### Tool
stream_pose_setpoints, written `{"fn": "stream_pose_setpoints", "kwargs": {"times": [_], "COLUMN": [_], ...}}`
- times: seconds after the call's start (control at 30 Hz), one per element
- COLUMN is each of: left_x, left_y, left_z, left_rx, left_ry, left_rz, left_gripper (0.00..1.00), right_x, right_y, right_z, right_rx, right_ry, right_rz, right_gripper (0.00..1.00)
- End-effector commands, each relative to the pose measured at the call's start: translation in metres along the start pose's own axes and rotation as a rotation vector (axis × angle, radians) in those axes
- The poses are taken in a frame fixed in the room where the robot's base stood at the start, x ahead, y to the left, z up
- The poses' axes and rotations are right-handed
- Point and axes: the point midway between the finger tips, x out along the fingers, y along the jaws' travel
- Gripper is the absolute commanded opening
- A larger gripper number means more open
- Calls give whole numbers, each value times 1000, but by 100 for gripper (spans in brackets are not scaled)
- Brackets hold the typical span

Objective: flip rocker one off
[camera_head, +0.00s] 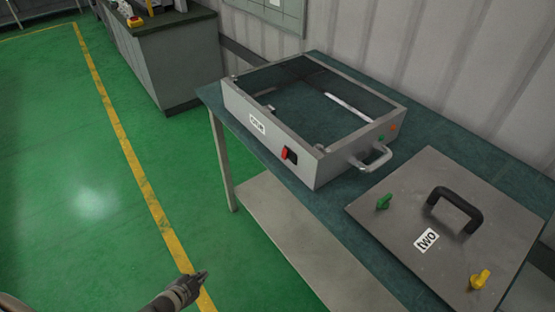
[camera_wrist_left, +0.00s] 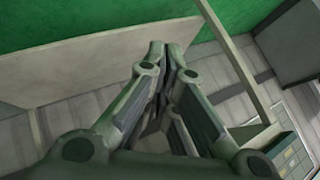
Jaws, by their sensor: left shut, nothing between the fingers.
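The red rocker (camera_head: 286,154) sits in a dark socket on the front wall of a grey open-topped box (camera_head: 308,166). A small white label (camera_head: 257,124), probably reading "one", is on the same wall to its left. I cannot tell the rocker's on or off position at this size. My left gripper (camera_head: 203,275) is low in the head view, over the green floor, well apart from the rocker and box. Its fingers are closed and empty; they fill the middle of the left wrist view (camera_wrist_left: 174,52). My right gripper is not in view.
The box stands on a dark green table (camera_head: 400,262) with a lower shelf (camera_head: 290,235). A grey plate (camera_head: 400,205) labelled "two", with a black handle (camera_head: 455,207) and green and yellow knobs, lies to the right. A counter (camera_head: 170,60) stands behind. Floor left of the table is clear.

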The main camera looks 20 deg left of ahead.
Motion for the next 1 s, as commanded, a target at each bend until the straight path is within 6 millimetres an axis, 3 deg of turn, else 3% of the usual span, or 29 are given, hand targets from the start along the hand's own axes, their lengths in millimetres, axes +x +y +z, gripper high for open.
{"fn": "stream_pose_setpoints", "kwargs": {"times": [0.03,0.2,0.33,0.5,0.7,1.0], "left_x": [-3,-33,-73,-132,-177,-190], "left_y": [-39,-126,-165,-182,-178,-175], "left_z": [-32,-135,-212,-290,-335,-346], "left_rx": [85,358,575,829,1009,1057], "left_ry": [78,318,491,680,807,842], "left_rz": [-43,-154,-223,-285,-317,-325], "left_gripper": [0,0,0,0,0,0], "right_x": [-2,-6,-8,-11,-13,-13], "right_y": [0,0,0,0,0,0], "right_z": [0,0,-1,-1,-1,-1], "right_rx": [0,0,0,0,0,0], "right_ry": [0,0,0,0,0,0], "right_rz": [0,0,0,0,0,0], "right_gripper": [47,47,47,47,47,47]}}
